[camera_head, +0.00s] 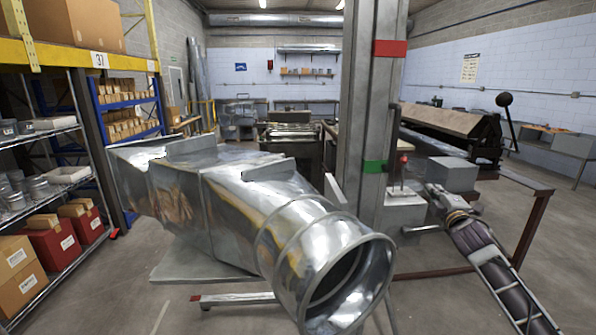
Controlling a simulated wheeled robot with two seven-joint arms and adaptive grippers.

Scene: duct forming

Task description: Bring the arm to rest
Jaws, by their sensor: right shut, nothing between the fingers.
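My right arm (490,262) comes in from the lower right and reaches up and left. My right gripper (432,189) is at its end, shut and empty. It is in front of a grey block (452,174) and beside a pale machine base (405,212); I cannot tell whether it touches either. My left gripper is not in view.
A large shiny duct (235,205) with a round open end fills the middle. A grey column (371,120) with red and green bands stands behind it. Shelves (45,135) with boxes line the left. A long bench machine (445,125) stands at the right. Floor is clear at far right.

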